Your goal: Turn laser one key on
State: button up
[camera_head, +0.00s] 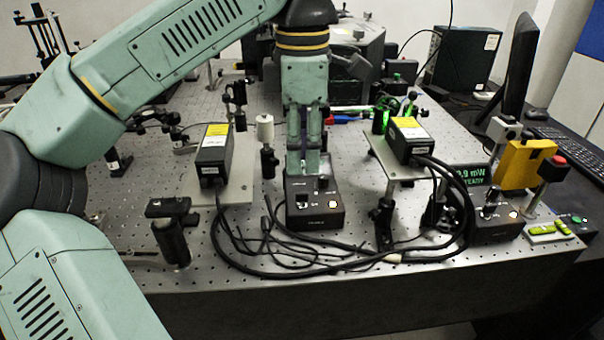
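A black laser control box (326,217) sits on the perforated bench near the middle of the view. Its top carries a dark knob (322,182) and a small lit button. My gripper (304,168) points straight down just above the back left of this box. Its fingertips are close together and cover part of the box top, so any key under them is hidden. I cannot tell if they touch or grip anything. A second similar box (493,231) with a knob and lit button stands at the right. Which box belongs to laser one is not clear.
Black laser heads with yellow labels stand on plates at left (213,158) and right (408,141). Loose black cables (300,262) loop in front of the middle box.

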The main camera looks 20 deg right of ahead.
notch_tip(320, 180, up, 5)
dwell(0.3)
jog(key=shift+s, duration=0.1)
dwell(0.3)
